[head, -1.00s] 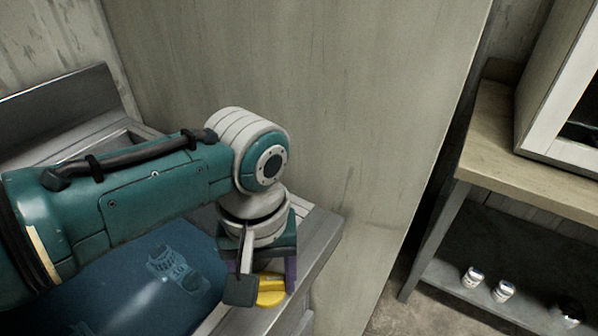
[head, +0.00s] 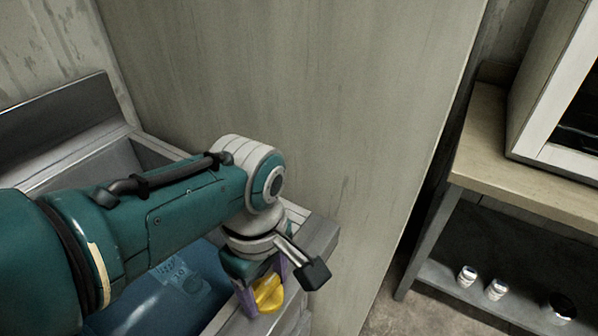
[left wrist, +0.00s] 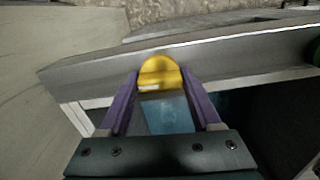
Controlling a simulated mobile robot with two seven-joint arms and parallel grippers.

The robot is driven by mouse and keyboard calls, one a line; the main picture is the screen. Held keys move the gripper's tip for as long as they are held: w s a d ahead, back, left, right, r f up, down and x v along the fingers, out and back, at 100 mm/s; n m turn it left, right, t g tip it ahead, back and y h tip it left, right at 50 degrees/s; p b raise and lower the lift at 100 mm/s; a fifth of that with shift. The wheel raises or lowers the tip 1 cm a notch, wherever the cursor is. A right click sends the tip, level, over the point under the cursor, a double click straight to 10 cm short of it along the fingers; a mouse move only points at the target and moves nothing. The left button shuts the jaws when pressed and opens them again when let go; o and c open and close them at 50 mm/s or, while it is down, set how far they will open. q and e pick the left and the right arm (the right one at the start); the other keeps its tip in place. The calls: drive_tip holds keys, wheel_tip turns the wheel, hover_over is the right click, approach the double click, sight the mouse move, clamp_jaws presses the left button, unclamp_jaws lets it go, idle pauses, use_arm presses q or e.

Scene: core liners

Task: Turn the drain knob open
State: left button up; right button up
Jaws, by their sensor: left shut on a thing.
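The yellow drain knob (head: 268,292) sits on the grey metal rim at the right end of the sink. In the left wrist view the knob (left wrist: 161,74) lies between the fingertips of my left gripper. My left gripper (head: 262,290) points down over the rim and its purple fingers are shut on the knob, one on each side. Part of the knob is hidden by the fingers and the wrist in the head view. My right gripper is not in view.
The sink basin (head: 165,290) holds blue water with a pale, unclear object under it. A tall grey panel (head: 300,90) stands right behind my arm. A wooden-topped bench (head: 500,165) with small white jars (head: 467,276) on its lower shelf is at the right.

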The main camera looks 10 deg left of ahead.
sight(264, 286)
use_arm(q)
drive_tip(key=shift+n, duration=0.6)
drive_tip(key=o, duration=1.4)
wheel_tip(264, 286, up, 9)
drive_tip(key=p, duration=0.5)
drive_tip(key=shift+p, duration=0.4)
drive_tip(key=shift+r, duration=0.5)
